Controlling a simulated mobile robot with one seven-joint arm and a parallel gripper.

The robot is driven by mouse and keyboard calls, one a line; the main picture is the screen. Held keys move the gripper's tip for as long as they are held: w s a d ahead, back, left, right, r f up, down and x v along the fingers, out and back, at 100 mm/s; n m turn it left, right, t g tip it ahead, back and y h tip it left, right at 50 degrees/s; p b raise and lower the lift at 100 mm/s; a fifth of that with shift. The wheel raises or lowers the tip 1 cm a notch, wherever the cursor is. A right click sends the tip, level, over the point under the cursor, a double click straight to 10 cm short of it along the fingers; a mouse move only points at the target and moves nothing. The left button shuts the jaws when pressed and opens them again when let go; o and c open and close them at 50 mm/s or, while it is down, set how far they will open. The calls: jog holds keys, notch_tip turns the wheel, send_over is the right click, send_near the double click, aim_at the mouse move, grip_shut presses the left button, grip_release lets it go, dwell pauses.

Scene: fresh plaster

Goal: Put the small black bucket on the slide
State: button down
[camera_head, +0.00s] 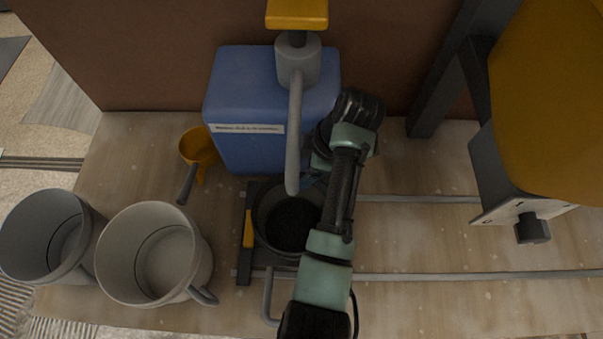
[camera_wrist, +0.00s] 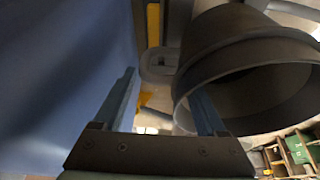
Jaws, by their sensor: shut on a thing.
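The small black bucket (camera_head: 290,222) is a round dark vessel with a dark inside, below the grey spout in the head view. In the wrist view the bucket (camera_wrist: 250,65) fills the upper right, its mouth towards the camera. My gripper (camera_head: 316,182) is at its far right rim, partly hidden by my arm. In the wrist view the blue fingers (camera_wrist: 165,105) straddle the bucket's wall, shut on it. The slide (camera_head: 245,262) is a dark plate with an orange strip, between two metal rails. The bucket is over the slide; whether it touches is hidden.
A blue tank (camera_head: 235,95) with a grey spout (camera_head: 294,140) stands behind the bucket, the spout reaching over it. Two grey buckets (camera_head: 135,282) (camera_head: 22,268) stand at left, near an orange scoop (camera_head: 198,146). A large yellow drum (camera_head: 550,100) is at right. The rails' right stretch is clear.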

jog(key=f, duration=0.4)
jog(key=shift+w+a+f+b, duration=0.1)
jog(key=shift+w+f+b, duration=0.2)
jog(key=shift+w, duration=0.1)
jog(key=shift+c, duration=1)
grip_release()
jog(key=p+v, duration=0.1)
jog(key=v, duration=1.1)
jog(key=shift+p, duration=0.35)
